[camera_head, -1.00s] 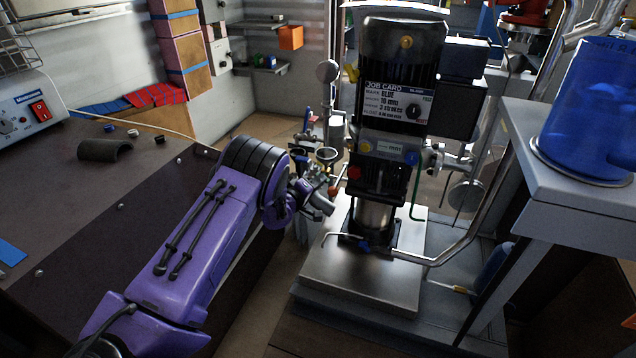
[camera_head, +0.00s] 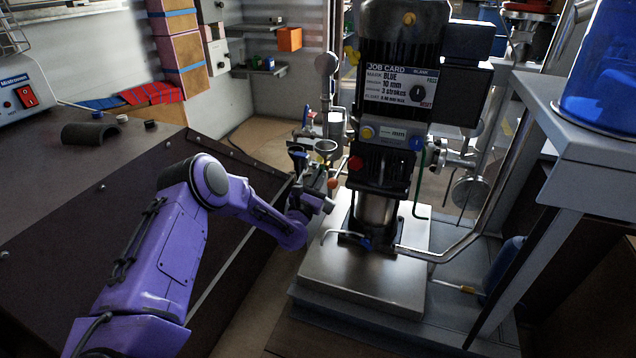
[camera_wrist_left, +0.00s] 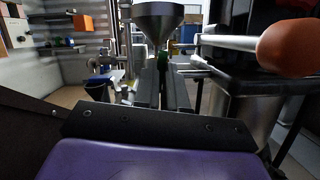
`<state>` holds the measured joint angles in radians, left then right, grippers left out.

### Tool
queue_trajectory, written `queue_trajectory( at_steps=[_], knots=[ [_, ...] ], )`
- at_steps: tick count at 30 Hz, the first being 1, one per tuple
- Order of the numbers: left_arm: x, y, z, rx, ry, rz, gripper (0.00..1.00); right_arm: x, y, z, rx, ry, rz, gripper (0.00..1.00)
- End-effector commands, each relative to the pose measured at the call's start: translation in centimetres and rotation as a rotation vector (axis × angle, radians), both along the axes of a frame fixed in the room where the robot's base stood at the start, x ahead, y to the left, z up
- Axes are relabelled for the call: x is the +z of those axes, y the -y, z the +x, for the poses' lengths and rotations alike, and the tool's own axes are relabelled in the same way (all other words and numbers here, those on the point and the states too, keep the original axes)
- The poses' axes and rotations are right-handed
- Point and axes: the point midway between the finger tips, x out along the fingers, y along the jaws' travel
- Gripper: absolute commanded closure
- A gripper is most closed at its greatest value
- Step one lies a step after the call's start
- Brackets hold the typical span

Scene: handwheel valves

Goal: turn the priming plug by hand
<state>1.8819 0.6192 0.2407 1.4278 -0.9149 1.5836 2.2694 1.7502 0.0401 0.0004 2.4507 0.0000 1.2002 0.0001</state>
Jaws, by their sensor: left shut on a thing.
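My left gripper (camera_wrist_left: 161,88) reaches in at the left side of the pump (camera_head: 398,90). In the wrist view its two dark fingers are closed together just below a metal funnel (camera_wrist_left: 158,17). My right gripper is not in view.
A lever with an orange knob (camera_wrist_left: 290,47) sticks out close to the right of my fingers. The pump stands on a metal plinth (camera_head: 375,290). A dark bench (camera_head: 60,210) lies left of my arm. A grey stand with a blue container (camera_head: 600,85) is at right.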

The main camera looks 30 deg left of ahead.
Motion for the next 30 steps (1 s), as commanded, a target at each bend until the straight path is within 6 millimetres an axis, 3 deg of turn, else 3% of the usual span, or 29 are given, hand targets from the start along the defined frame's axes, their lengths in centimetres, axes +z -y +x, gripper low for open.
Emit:
queue_trajectory(
  at_steps=[2,3,5,14,22,30],
  knots=[
    [0.1,-0.1,0.0,0.002,0.000,0.003,1.00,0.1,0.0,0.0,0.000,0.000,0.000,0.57],
    [0.1,-0.1,0.0,0.001,-0.001,0.004,0.83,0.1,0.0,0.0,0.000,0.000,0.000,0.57],
    [0.1,0.0,0.0,0.001,-0.001,0.005,0.68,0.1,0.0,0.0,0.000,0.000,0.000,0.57],
    [0.1,0.0,-0.1,0.000,-0.003,0.007,0.68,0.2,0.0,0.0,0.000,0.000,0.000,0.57],
    [0.2,0.4,-1.8,0.001,-0.004,0.007,0.68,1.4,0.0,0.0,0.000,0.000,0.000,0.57],
    [0.1,0.4,-2.0,0.000,-0.009,0.033,0.68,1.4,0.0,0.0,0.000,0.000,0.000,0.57]
  ],
)
